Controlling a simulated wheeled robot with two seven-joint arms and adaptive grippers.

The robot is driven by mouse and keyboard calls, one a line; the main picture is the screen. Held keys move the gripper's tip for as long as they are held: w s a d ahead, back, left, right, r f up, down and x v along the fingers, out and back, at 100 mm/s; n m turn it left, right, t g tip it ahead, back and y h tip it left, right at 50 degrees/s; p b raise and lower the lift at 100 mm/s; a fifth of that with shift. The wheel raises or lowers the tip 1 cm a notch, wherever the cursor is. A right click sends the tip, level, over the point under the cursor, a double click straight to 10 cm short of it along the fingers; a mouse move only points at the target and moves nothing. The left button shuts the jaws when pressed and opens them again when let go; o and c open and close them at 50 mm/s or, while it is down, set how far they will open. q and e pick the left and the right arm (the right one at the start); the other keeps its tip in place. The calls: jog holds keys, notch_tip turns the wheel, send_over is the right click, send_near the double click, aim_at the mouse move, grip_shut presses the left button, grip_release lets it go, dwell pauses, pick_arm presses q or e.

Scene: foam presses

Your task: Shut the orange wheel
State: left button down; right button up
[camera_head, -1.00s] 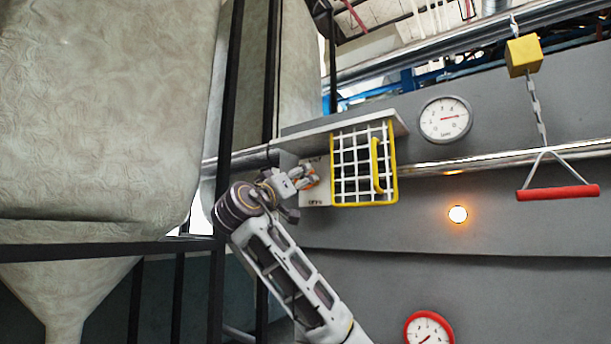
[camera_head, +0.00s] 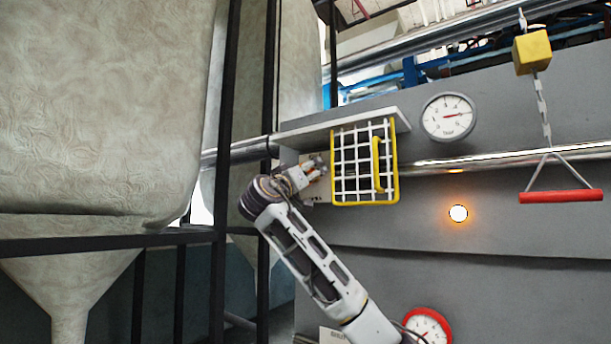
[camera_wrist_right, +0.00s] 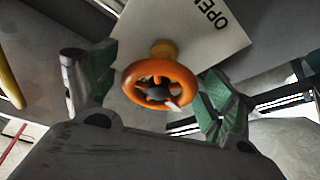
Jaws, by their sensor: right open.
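The orange wheel (camera_wrist_right: 161,85) shows in the right wrist view as a small spoked ring on a yellow-brown stem. It lies between the two green-padded fingers of my right gripper (camera_wrist_right: 155,98), which are open with gaps on both sides. I cannot tell whether either finger touches it. In the head view my right gripper (camera_head: 315,168) is at the left side of the yellow-framed cage (camera_head: 365,163), under the shelf. The wheel is hidden there behind the gripper. My left gripper is out of view.
A white plate (camera_wrist_right: 205,35) lettered "OPEN" is behind the wheel. The cage with its yellow handle stands right beside the gripper, and a grey shelf (camera_head: 340,126) overhangs it. A dark post (camera_head: 270,90) is close on the left. A red pull bar (camera_head: 561,196) hangs at the right.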

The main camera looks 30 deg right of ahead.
jog(key=c, duration=1)
